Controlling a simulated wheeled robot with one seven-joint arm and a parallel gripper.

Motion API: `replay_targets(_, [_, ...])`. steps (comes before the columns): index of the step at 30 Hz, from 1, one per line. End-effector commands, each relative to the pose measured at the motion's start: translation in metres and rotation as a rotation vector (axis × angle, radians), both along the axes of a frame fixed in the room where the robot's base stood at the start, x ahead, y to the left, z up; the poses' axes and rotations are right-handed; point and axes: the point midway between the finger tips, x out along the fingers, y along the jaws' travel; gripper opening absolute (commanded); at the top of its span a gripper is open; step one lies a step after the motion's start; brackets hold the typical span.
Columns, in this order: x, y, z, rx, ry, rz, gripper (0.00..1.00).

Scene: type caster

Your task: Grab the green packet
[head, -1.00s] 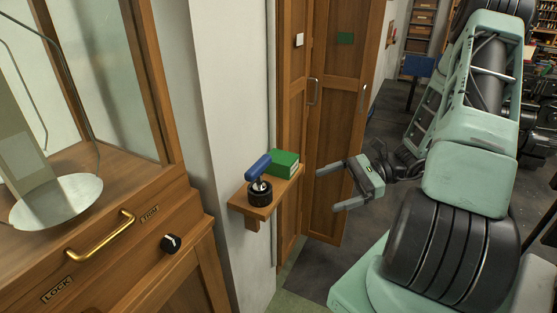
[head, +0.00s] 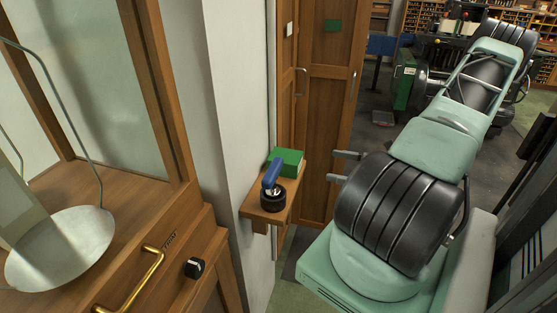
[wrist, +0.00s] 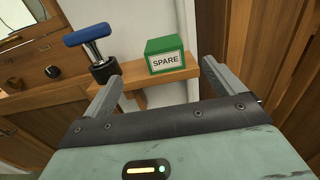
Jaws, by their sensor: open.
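The green packet (head: 287,161) sits on a small wooden wall shelf (head: 252,212). In the wrist view the packet (wrist: 166,55) shows a white label reading "SPARE". My gripper (wrist: 158,82) is open and empty, its two fingers pointing toward the shelf, with the packet beyond the tips and between them, nearer the right finger. In the head view only the fingertips of my gripper (head: 341,167) show, to the right of the packet and apart from it; my arm hides the rest.
A blue-handled stamp (head: 271,178) with a dark round base stands beside the packet on the shelf, and also shows in the wrist view (wrist: 87,35). A wooden cabinet door (head: 328,110) stands behind. A glass-sided case holding a metal pan (head: 62,248) is at left.

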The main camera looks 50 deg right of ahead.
Motion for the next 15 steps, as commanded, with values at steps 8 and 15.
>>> replay_targets(8, [0.055, 0.024, 0.003, 0.003, 0.0, 0.007, 0.94])
replay_targets(15, [0.092, 0.038, 0.002, 0.001, 0.0, 0.006, 0.94])
